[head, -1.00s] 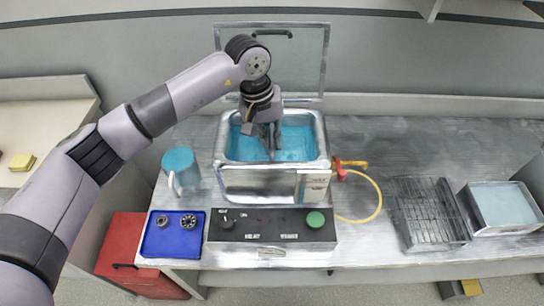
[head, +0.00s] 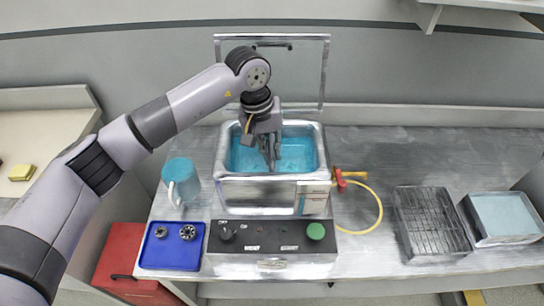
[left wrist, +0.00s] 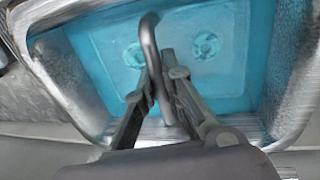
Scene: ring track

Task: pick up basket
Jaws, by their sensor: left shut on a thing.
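My left gripper (head: 271,165) points down inside the steel tank (head: 228,190) of a cleaning bath that holds blue liquid. In the left wrist view its fingers (left wrist: 160,78) are closed on a curved dark grey bar (left wrist: 149,38), which looks like the basket's handle. The basket's walls cannot be made out against the blue. Two pale round shapes (left wrist: 205,45) show on the tank's blue bottom; I cannot tell what they are. My right gripper is out of view.
A control box (head: 272,258) with a green knob stands in front of the tank. A blue mug (head: 182,178) and a blue tray (head: 170,257) with two metal rings are left.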

